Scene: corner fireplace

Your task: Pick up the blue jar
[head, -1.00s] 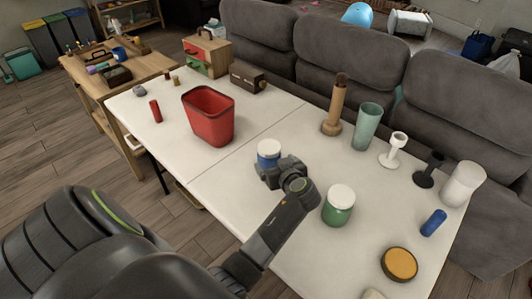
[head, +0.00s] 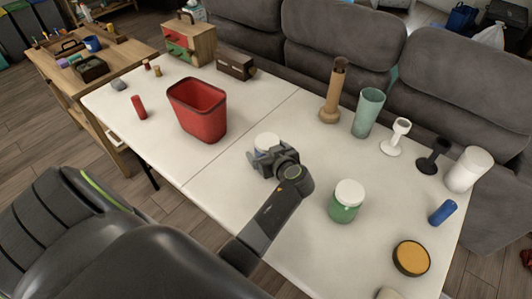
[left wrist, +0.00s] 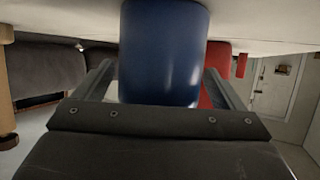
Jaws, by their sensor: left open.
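The blue jar (left wrist: 165,50) stands on the white table (head: 225,175). In the head view only its white lid (head: 267,141) shows clearly; my left gripper (head: 264,160) hides most of its body. In the left wrist view the picture is upside down, and the jar fills the gap between the two fingers of my left gripper (left wrist: 160,75). The gripper is open, with one finger on each side of the jar. I cannot tell whether either finger touches it. My right gripper is not in view.
A green jar with a white lid (head: 346,201) stands right of my left arm. A red bin (head: 198,112) is to the left. A wooden grinder (head: 333,95), a glass tumbler (head: 368,112) and a white goblet (head: 396,137) stand behind.

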